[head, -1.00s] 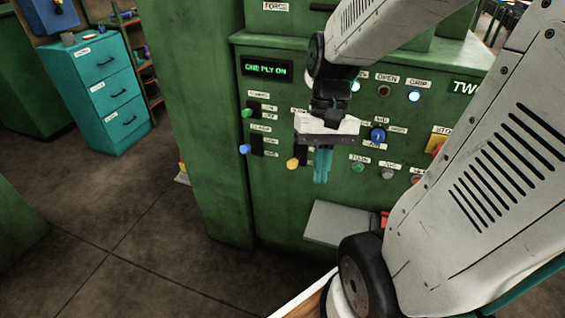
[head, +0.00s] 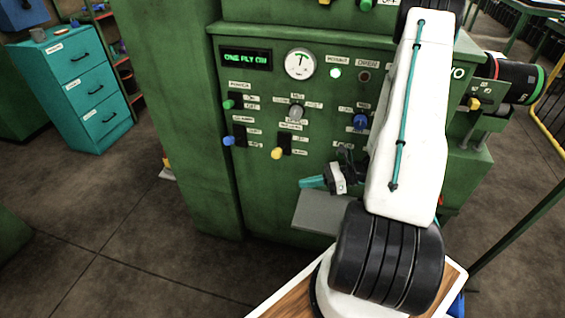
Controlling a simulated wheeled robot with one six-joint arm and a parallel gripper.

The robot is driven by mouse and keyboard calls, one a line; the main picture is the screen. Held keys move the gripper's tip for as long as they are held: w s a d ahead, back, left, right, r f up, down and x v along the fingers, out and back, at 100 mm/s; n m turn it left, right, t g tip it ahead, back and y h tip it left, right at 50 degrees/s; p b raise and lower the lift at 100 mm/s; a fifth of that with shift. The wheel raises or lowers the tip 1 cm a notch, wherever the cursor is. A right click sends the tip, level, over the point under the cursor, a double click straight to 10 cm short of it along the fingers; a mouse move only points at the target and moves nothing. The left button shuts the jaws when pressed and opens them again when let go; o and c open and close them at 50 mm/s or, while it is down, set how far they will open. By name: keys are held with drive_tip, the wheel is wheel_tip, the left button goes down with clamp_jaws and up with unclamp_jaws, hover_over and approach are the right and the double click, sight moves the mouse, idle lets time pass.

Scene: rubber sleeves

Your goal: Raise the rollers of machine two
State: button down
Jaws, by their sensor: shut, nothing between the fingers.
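The green control panel (head: 262,180) of the machine marked TWO fills the middle of the head view. Its display (head: 246,58) reads "ONE PLY ON". A green-knobbed lever (head: 229,104), a blue-knobbed lever (head: 229,141), a yellow-knobbed lever (head: 277,153), a grey knob (head: 295,112) and a blue knob (head: 360,121) show on the panel. My gripper (head: 312,182) is shut and empty, with its teal fingers pointing left, low in front of the panel and above the grey shelf. My arm hides the panel's right part.
A round gauge (head: 300,64) and a lit lamp (head: 335,73) sit at the panel's top. A grey shelf (head: 318,212) juts out below it. A teal drawer cabinet (head: 82,90) stands at the left. The floor (head: 120,225) at front left is clear.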

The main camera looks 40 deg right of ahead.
sight(280, 150)
drive_tip(key=w+d+f+m+t+h, duration=0.2)
drive_tip(key=w+d+m+t, duration=0.1)
drive_tip(key=w+d+m, duration=0.1)
drive_tip(key=w+a+r, duration=0.2)
drive_tip(key=w+a, duration=0.2)
drive_tip(key=w, duration=0.3)
drive_tip(key=shift+w+a+r+h, duration=0.15)
drive_tip(key=shift+w+a+h, duration=0.15)
drive_tip(key=shift+w+a, duration=0.05)
drive_tip(key=shift+w+d+r, duration=0.1)
drive_tip(key=shift+d+r, duration=0.05)
drive_tip(key=shift+r, duration=0.7)
